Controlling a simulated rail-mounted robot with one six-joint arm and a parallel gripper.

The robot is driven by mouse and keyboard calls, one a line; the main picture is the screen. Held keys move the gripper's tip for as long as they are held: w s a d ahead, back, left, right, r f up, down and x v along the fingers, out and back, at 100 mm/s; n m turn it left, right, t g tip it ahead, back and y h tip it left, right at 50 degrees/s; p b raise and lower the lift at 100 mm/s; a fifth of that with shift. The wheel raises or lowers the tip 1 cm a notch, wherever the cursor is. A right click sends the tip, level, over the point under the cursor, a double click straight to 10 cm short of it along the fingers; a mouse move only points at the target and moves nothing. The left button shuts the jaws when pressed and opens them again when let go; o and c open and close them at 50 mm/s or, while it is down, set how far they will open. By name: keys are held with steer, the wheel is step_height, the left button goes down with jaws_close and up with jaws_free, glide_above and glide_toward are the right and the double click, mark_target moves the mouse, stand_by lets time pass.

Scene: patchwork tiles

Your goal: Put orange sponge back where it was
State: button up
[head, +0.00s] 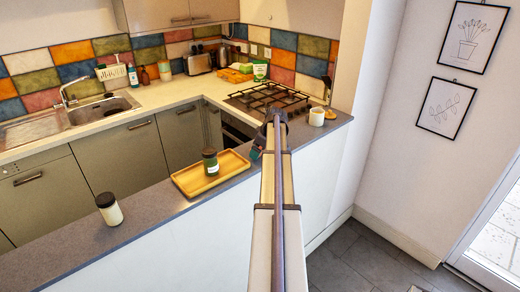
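I cannot make out an orange sponge for certain. A small orange item (233,75) lies on the back counter right of the toaster, too small to identify. A white caddy (112,71) hangs on the tiled wall behind the sink; its contents are unclear. My arm reaches up the middle of the view over the grey ledge. Dark parts near my gripper (255,152) show just left of the arm, above the ledge by the wooden tray. Its fingers are mostly hidden, so I cannot tell whether it is open or holds anything.
A wooden tray (188,187) on the ledge (155,215) carries a dark green jar (210,161). A cream jar with a black lid (109,209) stands to the left. A cream mug (317,116) stands right of the gas hob (268,96). The sink (100,110) is at the left.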

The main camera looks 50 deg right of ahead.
steer(key=p+v, duration=1.1)
steer(key=v, duration=0.1)
steer(key=shift+r, duration=0.15)
steer(key=a+f+m+g+b, duration=0.1)
steer(key=a+f+m+b, duration=0.1)
steer(key=a, duration=0.9)
steer(key=w+a+f+m+g+b, duration=0.1)
steer(key=a+f+m+b, duration=0.1)
steer(key=a, duration=0.9)
steer(key=a+f+m+g+b, duration=0.1)
steer(key=a+f+m+b, duration=0.2)
steer(key=a+f, duration=0.3)
steer(key=shift+w+a+g+b, duration=0.15)
steer(key=shift+a+b, duration=0.2)
steer(key=shift+a, duration=1.1)
steer(key=shift+a+g+b, duration=0.15)
steer(key=shift+a+b, duration=0.2)
steer(key=shift+a, duration=1.1)
steer(key=s+a+f+n+b, duration=0.1)
steer(key=a+f+b, duration=0.3)
steer(key=a, duration=0.9)
steer(key=s+a+f+n+b, duration=0.1)
steer(key=a+f+n+b, duration=0.3)
steer(key=a, duration=1)
steer(key=shift+s+a+g+h, duration=0.15)
steer(key=shift+s+g+h, duration=0.25)
